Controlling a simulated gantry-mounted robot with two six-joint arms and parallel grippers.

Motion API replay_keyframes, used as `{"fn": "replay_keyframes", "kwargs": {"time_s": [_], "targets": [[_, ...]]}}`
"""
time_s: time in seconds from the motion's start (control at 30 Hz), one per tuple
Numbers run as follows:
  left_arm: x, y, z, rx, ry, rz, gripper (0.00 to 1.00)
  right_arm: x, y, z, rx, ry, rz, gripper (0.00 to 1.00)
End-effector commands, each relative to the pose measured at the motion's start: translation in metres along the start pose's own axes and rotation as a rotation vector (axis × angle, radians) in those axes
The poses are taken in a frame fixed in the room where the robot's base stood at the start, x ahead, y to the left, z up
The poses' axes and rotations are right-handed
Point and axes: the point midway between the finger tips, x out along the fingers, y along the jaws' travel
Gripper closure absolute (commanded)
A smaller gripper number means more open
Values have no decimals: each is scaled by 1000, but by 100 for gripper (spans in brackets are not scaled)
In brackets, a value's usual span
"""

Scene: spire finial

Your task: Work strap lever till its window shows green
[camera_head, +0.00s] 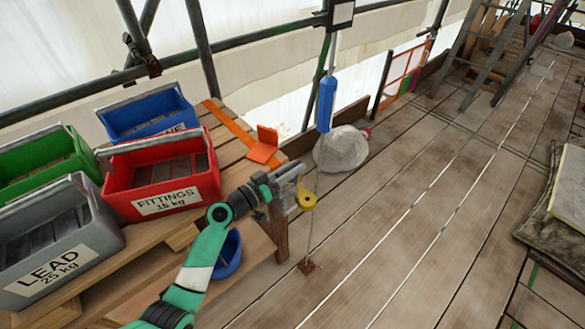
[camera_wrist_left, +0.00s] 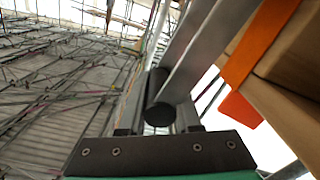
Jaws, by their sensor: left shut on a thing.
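My left gripper (camera_head: 287,180) is at the front right corner of the wooden bench, shut on the strap lever. In the left wrist view, a dark round grip (camera_wrist_left: 160,105) with long grey metal bars sits between the fingers, and I take it for the lever. Close by the gripper in the head view is a yellow part (camera_head: 306,201). A thin line runs from it down to a small brown plate (camera_head: 306,266) on the deck. I cannot make out the lever's window or its colour. My right gripper is not in view.
Red (camera_head: 161,175), blue (camera_head: 147,112), green (camera_head: 42,162) and grey (camera_head: 58,241) crates crowd the bench. An orange bracket (camera_head: 264,144) stands near its edge. A blue bucket (camera_head: 228,255) is below my arm. A blue handle (camera_head: 327,103) hangs above a pale sack (camera_head: 341,149).

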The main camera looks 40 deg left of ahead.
Motion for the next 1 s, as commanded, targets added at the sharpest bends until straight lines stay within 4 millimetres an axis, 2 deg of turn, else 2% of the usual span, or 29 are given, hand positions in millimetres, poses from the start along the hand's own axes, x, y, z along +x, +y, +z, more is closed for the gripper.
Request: {"fn": "replay_keyframes", "kwargs": {"time_s": [0.07, 0.3, 0.43, 0.67, 0.7, 0.83, 1.0], "targets": [[0, 2, 5, 26, 0, 2, 100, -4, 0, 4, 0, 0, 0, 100], [0, 24, 30, 304, 1, 3, 100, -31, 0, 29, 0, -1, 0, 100], [0, 30, 31, 366, 0, 1, 100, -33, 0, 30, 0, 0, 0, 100], [0, 30, 30, 367, -2, -1, 100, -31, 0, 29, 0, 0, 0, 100], [0, 30, 30, 366, -2, -1, 62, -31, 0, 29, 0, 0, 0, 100], [0, 30, 30, 366, -1, 0, 39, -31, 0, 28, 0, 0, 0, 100], [0, 30, 29, 365, -1, 0, 38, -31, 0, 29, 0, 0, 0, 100]]}}
